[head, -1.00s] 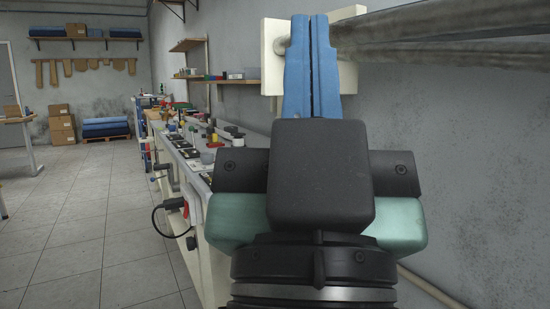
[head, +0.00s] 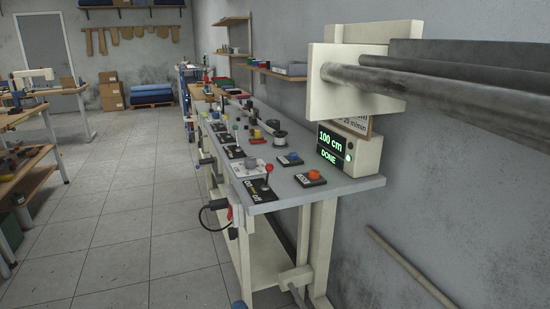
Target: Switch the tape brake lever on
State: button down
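On the near end of the long grey workbench (head: 330,185) stands a small lever with a red knob (head: 268,168). It rises from a black plate (head: 262,190) with white lettering; the word "off" can be made out at its right side. The lever looks roughly upright; I cannot tell which side it is set to, nor read the rest of the label. I cannot tell from the label whether it is the tape brake lever. My gripper is not in view.
Beside the lever are an orange button (head: 314,175) and a blue button (head: 292,157) on black plates. A display box (head: 350,150) reads "100 cm DONE". Grey pipes (head: 440,95) jut in at upper right. The tiled floor (head: 130,230) left of the bench is clear.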

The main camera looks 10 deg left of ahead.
aim_at(269, 167)
jog(key=i, duration=0.9)
